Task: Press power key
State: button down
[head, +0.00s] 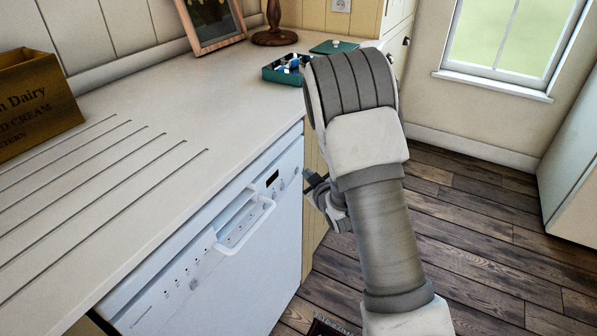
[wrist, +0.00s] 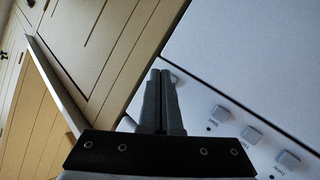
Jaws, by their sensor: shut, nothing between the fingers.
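The white dishwasher (head: 225,240) stands under the counter, with its control panel along the top of its front. I cannot tell by label which key is the power key. My gripper (wrist: 160,72) is shut and empty, its tips at the panel's end near the round key; touching or apart is unclear. In the head view my gripper (head: 308,178) is at the panel's right end.
The dishwasher's handle (head: 245,228) juts out left of my gripper. On the counter (head: 190,95) are a wooden crate (head: 35,105), a teal box (head: 285,68) and a picture frame (head: 212,22). Cream cabinet fronts (wrist: 75,40) adjoin the dishwasher. The wooden floor (head: 470,240) at right is clear.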

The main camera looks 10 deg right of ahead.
jog(key=shift+w+a, duration=0.25)
jog(key=shift+a, duration=0.05)
jog(key=shift+w+a+b, duration=0.1)
jog(key=shift+a+b, duration=0.05)
jog(key=shift+b, duration=0.2)
dwell(0.3)
jog(key=shift+s+d+b, duration=0.3)
jog(key=shift+s+d, duration=0.05)
jog(key=shift+d, duration=0.15)
jog(key=s+d+b, duration=0.1)
jog(key=s+d, duration=0.2)
jog(key=d, duration=0.2)
jog(key=shift+s, duration=0.3)
jog(key=shift+a, duration=0.1)
